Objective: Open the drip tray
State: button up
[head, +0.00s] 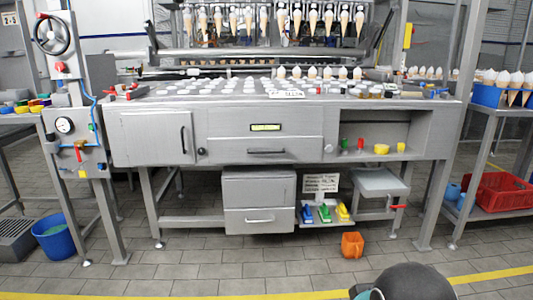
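The grey machine bench has a wide front panel with a small yellow label (265,127), too small to read. Below the label is a shallow drawer front (225,147) with a dark bar handle (267,152); it looks flush and shut. Which front is the drip tray I cannot tell for sure. A separate grey cabinet (258,185) below has a lower drawer (240,226) with a light handle, also shut. A dark rounded part of my arm shows at the bottom right; my gripper's fingers are not in view.
An orange container (352,245) stands on the floor in front of the bench. Left are a hinged door (150,138) and a blue bucket (55,238); right are a stool-like stand (380,182) and a red crate (498,192). The tiled floor ahead is mostly clear.

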aim_at(254, 149)
jog(key=k, duration=0.55)
jog(key=u, duration=0.4)
jog(key=i, duration=1.5)
jog(key=z, duration=0.4)
